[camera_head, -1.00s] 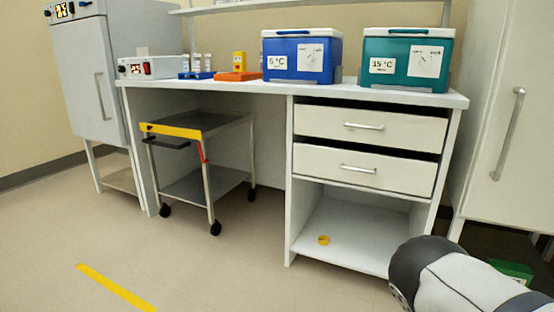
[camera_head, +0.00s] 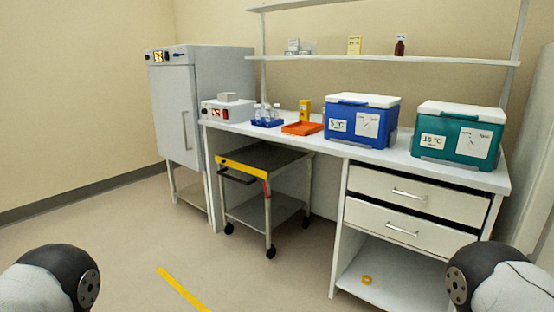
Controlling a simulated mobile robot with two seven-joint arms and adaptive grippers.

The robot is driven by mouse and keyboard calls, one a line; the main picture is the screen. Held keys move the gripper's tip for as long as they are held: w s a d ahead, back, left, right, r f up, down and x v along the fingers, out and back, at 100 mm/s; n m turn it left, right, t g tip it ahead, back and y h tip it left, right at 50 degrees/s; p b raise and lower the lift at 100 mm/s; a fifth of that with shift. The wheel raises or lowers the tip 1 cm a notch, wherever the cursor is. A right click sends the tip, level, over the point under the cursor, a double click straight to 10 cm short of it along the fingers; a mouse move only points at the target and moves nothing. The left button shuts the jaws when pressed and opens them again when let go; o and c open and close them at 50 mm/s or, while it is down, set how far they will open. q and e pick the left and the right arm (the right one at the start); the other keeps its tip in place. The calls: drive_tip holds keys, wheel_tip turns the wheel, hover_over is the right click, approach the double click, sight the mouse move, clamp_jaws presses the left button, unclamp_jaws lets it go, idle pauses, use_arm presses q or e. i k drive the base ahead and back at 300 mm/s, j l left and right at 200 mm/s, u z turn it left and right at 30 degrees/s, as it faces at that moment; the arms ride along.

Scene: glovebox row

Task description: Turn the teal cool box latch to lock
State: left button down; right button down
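The teal cool box (camera_head: 457,136) stands at the right end of the white bench, with a white lid, a "15 °C" label and a white dial plate (camera_head: 475,143) on its front. The latch pointer on the plate is too small to read. A blue cool box (camera_head: 361,120) with a "5 °C" label and a similar plate stands to its left. Parts of my two arms show at the bottom left and bottom right corners, well short of the bench. Neither gripper is in view.
A trolley (camera_head: 262,186) stands under the bench's left part. An orange tray (camera_head: 301,128) lies left of the blue box. Floor in front is clear.

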sight(473, 143)
drive_tip(key=i+l+z, duration=0.25)
drive_tip(key=l, duration=0.2)
drive_tip(key=i+l+z, duration=0.3)
drive_tip(key=l, duration=0.15)
drive_tip(key=i+l+z, duration=0.25)
drive_tip(key=l, duration=0.15)
